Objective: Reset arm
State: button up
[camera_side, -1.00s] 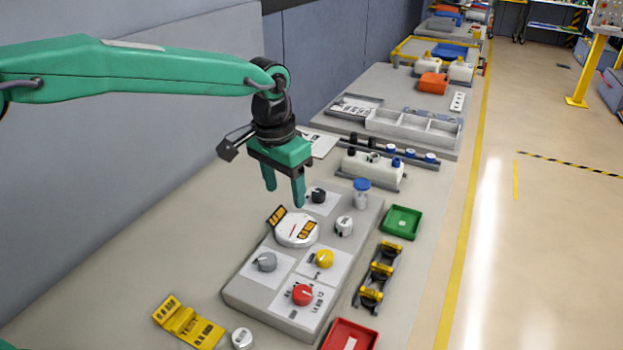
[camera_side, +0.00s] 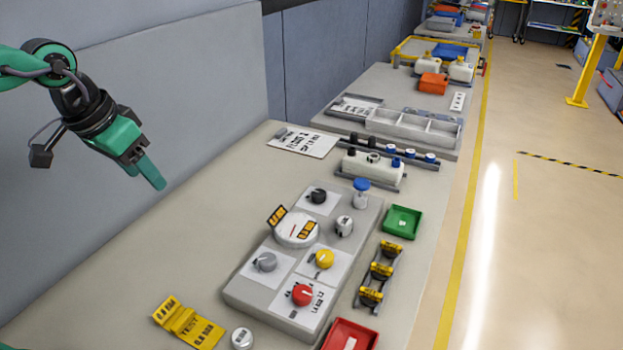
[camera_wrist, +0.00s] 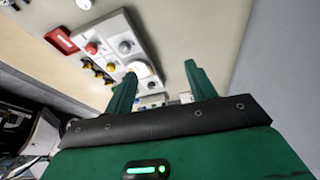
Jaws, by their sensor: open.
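My gripper (camera_side: 152,175) is at the upper left of the side view, raised above the bench and well away from the panel. In the wrist view its two green fingers (camera_wrist: 158,90) stand apart with nothing between them. The grey panel (camera_side: 262,296) on the bench carries a red knob (camera_side: 302,295), a yellow knob (camera_side: 324,259), a grey knob (camera_side: 266,262), a black knob (camera_side: 318,195) and a round white gauge (camera_side: 294,229) with yellow tags. The panel also shows in the wrist view (camera_wrist: 101,27).
A yellow sign (camera_side: 188,323) lies at the front left beside a small white cap (camera_side: 242,338). A red tray (camera_side: 350,336), a green tray (camera_side: 402,222) and a rack of yellow-topped parts (camera_side: 379,276) stand right of the panel.

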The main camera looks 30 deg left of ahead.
jog(key=s+a+f, duration=0.1)
jog(key=s+a, duration=0.1)
jog(key=s, duration=0.3)
jog(key=s+a+f+n+t, duration=0.1)
jog(key=s+a+f, duration=0.1)
jog(key=s+a, duration=0.1)
jog(key=shift+s+f+t+y, duration=0.25)
jog(key=shift+s+t+y, duration=0.05)
jog(key=shift+s, duration=0.6)
dwell(0.7)
